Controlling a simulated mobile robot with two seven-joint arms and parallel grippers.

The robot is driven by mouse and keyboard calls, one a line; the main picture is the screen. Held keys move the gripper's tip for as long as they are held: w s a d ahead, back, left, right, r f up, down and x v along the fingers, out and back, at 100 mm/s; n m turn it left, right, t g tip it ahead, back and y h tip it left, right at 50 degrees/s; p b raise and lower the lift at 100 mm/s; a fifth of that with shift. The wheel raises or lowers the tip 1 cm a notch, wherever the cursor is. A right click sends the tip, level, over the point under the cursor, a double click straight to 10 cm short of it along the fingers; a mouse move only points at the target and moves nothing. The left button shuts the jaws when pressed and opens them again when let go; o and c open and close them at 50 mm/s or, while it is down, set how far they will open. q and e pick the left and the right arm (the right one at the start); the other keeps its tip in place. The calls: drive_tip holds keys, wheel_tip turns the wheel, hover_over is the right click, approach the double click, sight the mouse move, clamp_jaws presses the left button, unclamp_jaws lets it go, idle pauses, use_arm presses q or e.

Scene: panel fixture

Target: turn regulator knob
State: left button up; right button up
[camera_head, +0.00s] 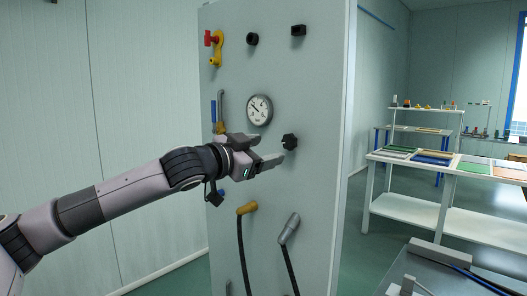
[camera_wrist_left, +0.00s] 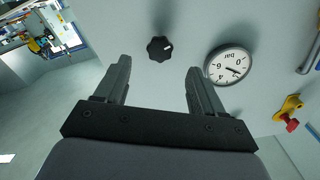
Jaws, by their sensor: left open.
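The black regulator knob (camera_head: 290,141) sits on the light grey panel (camera_head: 300,190), right of and below the round pressure gauge (camera_head: 259,110). In the left wrist view the knob (camera_wrist_left: 160,48) shows a white mark and lies beyond the fingertips, between their lines; the gauge (camera_wrist_left: 228,65) is to the right of it. My left gripper (camera_head: 272,149) is open and empty, in front of the panel just left of the knob in the head view. In the left wrist view its two fingers (camera_wrist_left: 158,70) are spread with nothing between them. My right gripper is out of view.
The panel also carries a red and yellow valve (camera_head: 214,48), two black fittings (camera_head: 252,39) near the top, a blue-handled lever (camera_head: 214,112), and two hose connectors (camera_head: 289,229) with hanging hoses below. Shelves and a table (camera_head: 450,165) stand at the right.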

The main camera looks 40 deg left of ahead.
sight(288, 143)
use_arm(q)
drive_tip(key=s+d+r+n+g+h, duration=0.1)
drive_tip(key=d+r+n+h, duration=0.1)
drive_tip(key=d+n+h, duration=0.4)
drive_tip(key=s+d+r+n+g+h, duration=0.1)
drive_tip(key=d+r+n+h, duration=0.1)
drive_tip(key=d+n+h, duration=0.35)
wheel_tip(288, 143, up, 6)
drive_tip(key=s+d+n+t+h, duration=0.2)
drive_tip(key=n+t+h, duration=0.15)
drive_tip(key=n, duration=1.15)
drive_tip(key=w+a+f+n+t+y, duration=0.1)
drive_tip(key=w+a+n+t+y, duration=0.35)
drive_tip(key=n, duration=1.15)
drive_tip(key=s+a+f+n+t+y, duration=0.15)
drive_tip(key=a+n+y, duration=0.6)
drive_tip(key=n, duration=0.75)
wheel_tip(288, 143, down, 10)
drive_tip(key=w+a+n+g+y+p, duration=0.1)
drive_tip(key=w+n+g+y, duration=0.2)
drive_tip(key=n, duration=1.7)
drive_tip(key=p+x, duration=0.1)
drive_tip(key=x, duration=0.3)
drive_tip(key=shift+a+r, duration=0.1)
drive_tip(key=shift+r, duration=0.05)
drive_tip(key=shift+p+x, duration=0.35)
drive_tip(key=shift+x, duration=0.65)
